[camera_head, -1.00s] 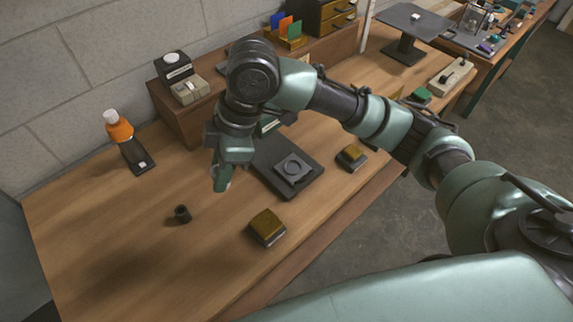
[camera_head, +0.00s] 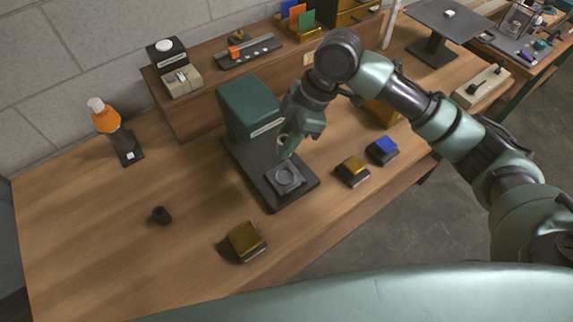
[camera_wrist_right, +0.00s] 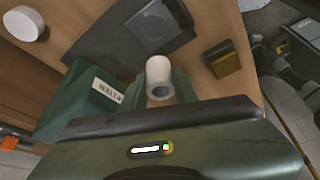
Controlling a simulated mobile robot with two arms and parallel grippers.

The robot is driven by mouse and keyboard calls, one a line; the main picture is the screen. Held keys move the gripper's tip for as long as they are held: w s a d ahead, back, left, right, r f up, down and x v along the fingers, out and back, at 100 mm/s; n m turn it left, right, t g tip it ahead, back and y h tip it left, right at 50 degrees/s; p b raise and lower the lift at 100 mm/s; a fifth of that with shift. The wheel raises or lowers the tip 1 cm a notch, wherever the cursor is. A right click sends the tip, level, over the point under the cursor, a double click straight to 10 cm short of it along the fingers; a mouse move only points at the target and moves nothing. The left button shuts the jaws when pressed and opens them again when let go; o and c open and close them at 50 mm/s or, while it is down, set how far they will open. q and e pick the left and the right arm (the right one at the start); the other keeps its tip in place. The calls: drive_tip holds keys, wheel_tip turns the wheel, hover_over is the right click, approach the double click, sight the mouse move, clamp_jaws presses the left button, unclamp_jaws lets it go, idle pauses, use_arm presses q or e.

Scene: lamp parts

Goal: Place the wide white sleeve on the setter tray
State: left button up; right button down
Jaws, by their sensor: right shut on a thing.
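The wide white sleeve (camera_wrist_right: 158,71) is a short pale tube with a round bore, between the fingers of my right gripper (camera_head: 287,146). In the head view, the sleeve (camera_head: 282,140) shows only as a small pale patch by the fingertips. My right gripper is shut on it and holds it above the dark base of a green machine (camera_head: 250,105). The square grey plate with a round ring (camera_head: 284,180), apparently the setter tray, lies on that base, just below the fingertips in the head view. It is empty; the right wrist view shows it too (camera_wrist_right: 158,20). My left gripper is not in view.
The green housing stands close beside my right gripper. Yellow-topped (camera_head: 352,171) and blue-topped (camera_head: 383,150) blocks sit right of the base; another yellow-topped block (camera_head: 246,241) lies in front. A small dark cylinder (camera_head: 161,215) and an orange bottle (camera_head: 108,125) stand left. The front left table is clear.

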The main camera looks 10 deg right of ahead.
wheel_tip(320, 180, down, 6)
drive_tip(key=shift+r, duration=0.2)
drive_tip(key=shift+f, duration=0.55)
wheel_tip(320, 180, down, 4)
drive_tip(key=shift+p, duration=0.55)
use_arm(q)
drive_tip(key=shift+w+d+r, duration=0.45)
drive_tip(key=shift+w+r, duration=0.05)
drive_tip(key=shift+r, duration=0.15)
use_arm(e)
drive_tip(key=shift+f, duration=0.2)
drive_tip(key=c, duration=1.1)
unclamp_jaws()
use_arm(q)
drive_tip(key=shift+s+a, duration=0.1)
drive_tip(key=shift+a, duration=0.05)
